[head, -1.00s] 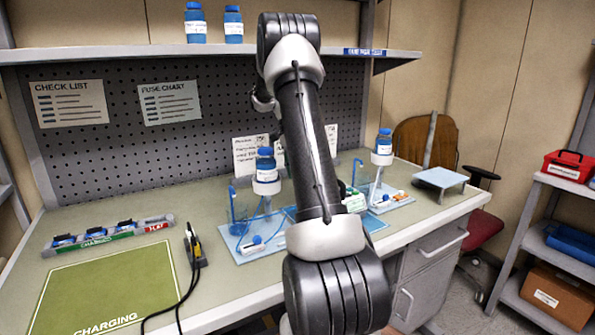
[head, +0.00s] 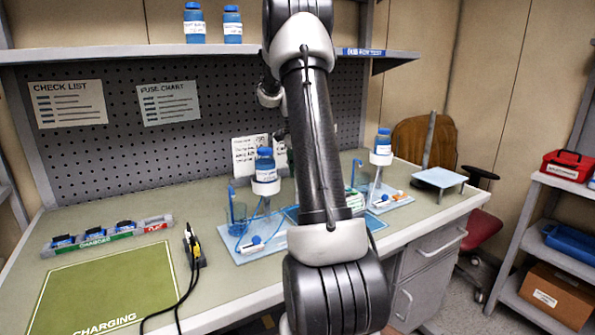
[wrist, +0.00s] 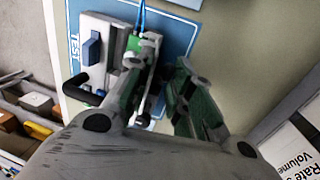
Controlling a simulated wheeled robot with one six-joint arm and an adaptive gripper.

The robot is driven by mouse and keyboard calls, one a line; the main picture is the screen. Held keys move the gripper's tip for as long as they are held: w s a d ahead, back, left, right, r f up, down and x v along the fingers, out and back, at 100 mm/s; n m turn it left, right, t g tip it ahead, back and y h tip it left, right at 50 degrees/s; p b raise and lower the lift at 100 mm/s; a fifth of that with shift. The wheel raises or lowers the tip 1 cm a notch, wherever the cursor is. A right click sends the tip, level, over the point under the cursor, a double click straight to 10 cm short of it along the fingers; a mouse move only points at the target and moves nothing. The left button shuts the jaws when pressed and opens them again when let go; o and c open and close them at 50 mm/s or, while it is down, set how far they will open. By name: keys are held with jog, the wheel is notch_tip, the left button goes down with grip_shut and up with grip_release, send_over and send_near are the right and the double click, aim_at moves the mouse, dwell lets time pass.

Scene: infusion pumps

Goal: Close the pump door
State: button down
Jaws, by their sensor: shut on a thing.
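The pump (wrist: 100,52) is a white unit with a blue block and a black handle. It sits on a blue mat (wrist: 178,32) marked TEST in the wrist view. My gripper (wrist: 158,88) is at the pump's right side, its fingers shut on what looks like the pump door. The fingers hide most of the door, so its angle cannot be told. In the head view my arm covers the pump and my gripper.
Bottle stands with blue bottles (head: 265,160) (head: 383,142) stand on either side of my arm. A charging rack (head: 108,236) and a green charging mat (head: 105,288) lie at left. A shelf (head: 150,53) runs above the bench. A small table-like stand (head: 440,178) is at right.

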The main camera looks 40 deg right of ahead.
jog(key=t, duration=0.1)
jog(key=s+t, duration=0.2)
jog(key=shift+s+a+r+t+h, duration=0.2)
jog(key=shift+a+r+t+h, duration=0.1)
jog(key=shift+h, duration=0.1)
jog(key=s+t, duration=0.1)
jog(key=t, duration=0.1)
jog(key=shift+s+a+f+t+h, duration=0.1)
jog(key=shift+s+t+h, duration=0.2)
jog(key=shift+s, duration=0.05)
jog(key=s+t, duration=0.2)
jog(key=t, duration=0.1)
jog(key=shift+a+f+h, duration=0.15)
jog(key=shift+f+h, duration=0.25)
jog(key=shift+s+a+f+t+h, duration=0.15)
jog(key=shift+s+f+t, duration=0.15)
jog(key=shift+t, duration=0.35)
jog(key=shift+s+a+f+t+h, duration=0.15)
jog(key=shift+s+f+t, duration=0.1)
jog(key=shift+t, duration=0.4)
jog(key=c, duration=1.3)
grip_release()
jog(key=shift+c, duration=0.2)
jog(key=shift+r, duration=0.1)
